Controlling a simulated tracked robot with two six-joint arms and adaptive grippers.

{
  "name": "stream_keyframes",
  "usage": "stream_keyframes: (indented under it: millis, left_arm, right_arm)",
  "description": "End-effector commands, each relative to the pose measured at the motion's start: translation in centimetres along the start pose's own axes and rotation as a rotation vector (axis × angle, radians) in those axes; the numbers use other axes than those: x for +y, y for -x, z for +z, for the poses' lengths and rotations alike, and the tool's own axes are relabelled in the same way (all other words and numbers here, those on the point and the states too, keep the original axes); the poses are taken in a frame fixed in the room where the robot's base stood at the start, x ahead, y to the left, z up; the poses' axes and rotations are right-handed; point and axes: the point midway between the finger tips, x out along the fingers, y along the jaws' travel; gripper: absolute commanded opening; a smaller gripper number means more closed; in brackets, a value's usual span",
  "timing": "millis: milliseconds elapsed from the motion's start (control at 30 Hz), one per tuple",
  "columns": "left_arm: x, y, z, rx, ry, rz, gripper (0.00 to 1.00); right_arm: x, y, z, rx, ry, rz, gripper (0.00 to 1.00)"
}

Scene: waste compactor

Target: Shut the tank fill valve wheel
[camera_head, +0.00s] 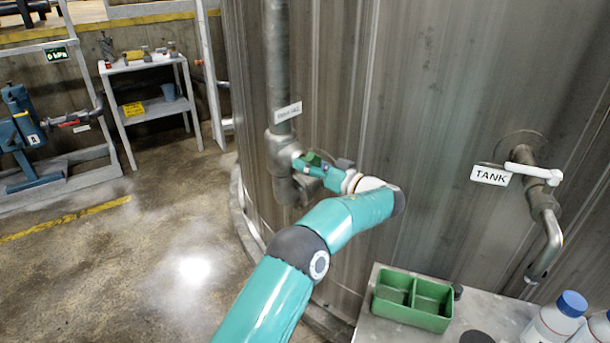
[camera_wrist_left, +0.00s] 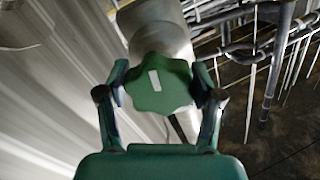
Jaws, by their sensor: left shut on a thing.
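The green valve wheel (camera_wrist_left: 150,85), with a lobed rim and a white mark on its face, sits on a grey valve body in the left wrist view. In the head view the wheel (camera_head: 311,158) is mostly covered by my left gripper (camera_head: 308,167), at the vertical pipe (camera_head: 280,75) on the tank wall. My left gripper is shut on the wheel; in the left wrist view its fingers (camera_wrist_left: 160,92) are on both sides of the rim. A white tag (camera_head: 288,112) hangs on the pipe, its text too small to read. My right gripper is not in view.
The grey tank (camera_head: 430,90) stands close behind the valve. A tap with a white lever (camera_head: 535,172) and a TANK sign (camera_head: 491,175) is at the right. A bench (camera_head: 497,313) with a green bin (camera_head: 413,301) and bottles is at the lower right. The left floor is clear.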

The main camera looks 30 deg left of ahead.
Motion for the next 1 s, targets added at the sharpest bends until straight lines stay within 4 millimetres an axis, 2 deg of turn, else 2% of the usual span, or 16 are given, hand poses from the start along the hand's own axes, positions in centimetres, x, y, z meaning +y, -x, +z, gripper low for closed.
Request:
stream_keyframes:
  millis: [33,367,1000]
  left_arm:
    - [0.7,0.8,0.3,0.006,-0.051,0.021,0.31]
    - [0.7,0.9,0.1,0.01,-0.368,0.021,0.31]
    - [0.6,0.9,-0.1,0.016,-0.978,0.019,0.31]
  right_arm:
    - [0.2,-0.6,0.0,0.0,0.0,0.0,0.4]
    - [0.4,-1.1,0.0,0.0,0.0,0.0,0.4]
    - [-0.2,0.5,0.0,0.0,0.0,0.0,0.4]
